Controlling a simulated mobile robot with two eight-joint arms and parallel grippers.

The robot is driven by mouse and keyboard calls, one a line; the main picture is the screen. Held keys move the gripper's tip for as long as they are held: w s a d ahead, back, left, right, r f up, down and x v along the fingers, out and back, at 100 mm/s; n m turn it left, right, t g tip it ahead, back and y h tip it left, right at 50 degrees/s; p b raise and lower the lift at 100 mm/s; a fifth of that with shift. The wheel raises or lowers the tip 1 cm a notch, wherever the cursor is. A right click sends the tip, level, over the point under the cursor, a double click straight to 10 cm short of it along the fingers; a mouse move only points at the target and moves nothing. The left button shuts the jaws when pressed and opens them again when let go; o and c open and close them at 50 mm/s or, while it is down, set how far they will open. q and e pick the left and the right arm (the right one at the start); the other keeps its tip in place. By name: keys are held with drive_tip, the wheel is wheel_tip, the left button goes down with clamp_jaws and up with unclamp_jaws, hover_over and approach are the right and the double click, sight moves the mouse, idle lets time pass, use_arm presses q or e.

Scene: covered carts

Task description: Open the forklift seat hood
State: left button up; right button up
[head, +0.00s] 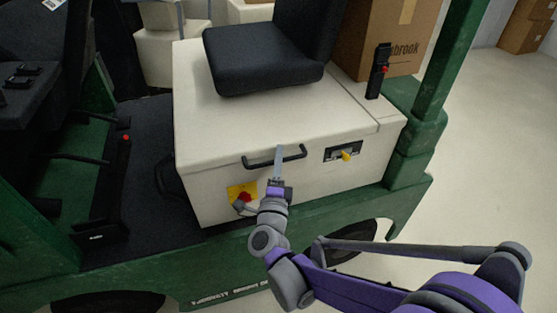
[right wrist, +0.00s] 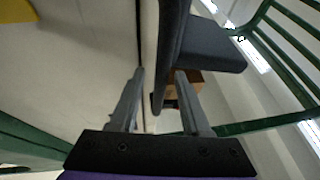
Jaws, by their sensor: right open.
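The cream seat hood (head: 230,130) of the green forklift is down, with the black seat (head: 265,60) on top. A black bar handle (head: 293,156) is fixed to its front face. Right of it is a latch plate with a yellow lever (head: 346,156). My right gripper (head: 279,152) is at the handle's middle, fingers pointing up in the picture. In the right wrist view its open fingers (right wrist: 160,75) stand apart, with the dark handle (right wrist: 171,50) appearing between them. I cannot tell whether either finger touches it. My left gripper is not in view.
A cardboard box (head: 375,40) stands behind the hood, near a green post (head: 450,60). A red knob on a yellow plate (head: 242,194) sits low on the hood's front, close to my right wrist. The steering console is at left. Open floor (head: 480,150) lies to the right.

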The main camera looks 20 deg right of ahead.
clamp_jaws()
idle(1.3)
